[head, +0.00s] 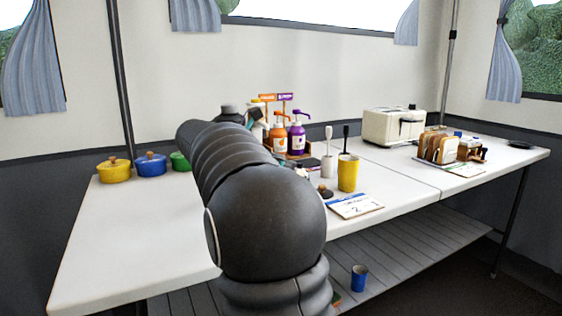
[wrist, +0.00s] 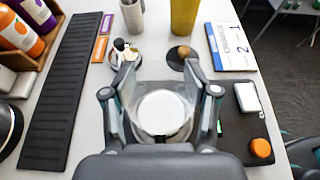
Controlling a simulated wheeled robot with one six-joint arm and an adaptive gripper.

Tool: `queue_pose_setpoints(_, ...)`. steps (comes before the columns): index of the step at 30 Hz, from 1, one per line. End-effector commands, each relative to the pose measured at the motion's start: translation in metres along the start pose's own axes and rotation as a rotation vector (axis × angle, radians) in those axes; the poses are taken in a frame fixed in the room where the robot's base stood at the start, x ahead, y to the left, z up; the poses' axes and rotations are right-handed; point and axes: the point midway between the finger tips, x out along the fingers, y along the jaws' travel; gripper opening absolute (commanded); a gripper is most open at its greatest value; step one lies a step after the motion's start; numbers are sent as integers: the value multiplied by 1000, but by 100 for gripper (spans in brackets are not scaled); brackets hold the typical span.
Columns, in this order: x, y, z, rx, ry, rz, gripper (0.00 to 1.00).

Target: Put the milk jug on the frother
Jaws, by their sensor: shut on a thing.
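In the wrist view my gripper (wrist: 159,72) is shut around the milk jug (wrist: 162,112), a grey metal vessel with white milk filling its round mouth. The fingers lie on its left and right sides. The jug looks upright; whether its base touches anything is hidden. Just right of and partly behind the jug and right finger is a dark flat appliance (wrist: 236,152) with an orange knob (wrist: 260,148) and a pale metal block. It may be the frother, but I cannot tell for sure. In the head view my arm hides the gripper and jug.
Beyond the jug stand a yellow cup (wrist: 185,16), a pale cup (wrist: 133,14) and a sign card (wrist: 231,46). A long black mat (wrist: 62,90) and syrup bottles (wrist: 22,36) are left. Colored pots (head: 115,171) and a toaster (head: 393,126) stand farther off.

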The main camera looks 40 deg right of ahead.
Motion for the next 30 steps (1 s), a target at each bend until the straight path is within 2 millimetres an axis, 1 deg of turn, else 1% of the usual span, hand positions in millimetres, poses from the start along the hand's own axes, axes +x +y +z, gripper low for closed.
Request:
queue_pose_setpoints(1,0,0,0,0,0,0,62)
queue_pose_setpoints(2,0,0,0,0,0,0,70)
queue_pose_setpoints(3,0,0,0,0,0,0,80)
queue_pose_setpoints(4,0,0,0,0,0,0,84)
queue_pose_setpoints(13,0,0,0,0,0,0,84)
queue_pose_setpoints(16,-2,0,4,2,0,1,84)
queue_pose_setpoints(20,-19,1,4,0,0,4,84)
queue_pose_setpoints(30,-86,1,4,-1,0,4,84)
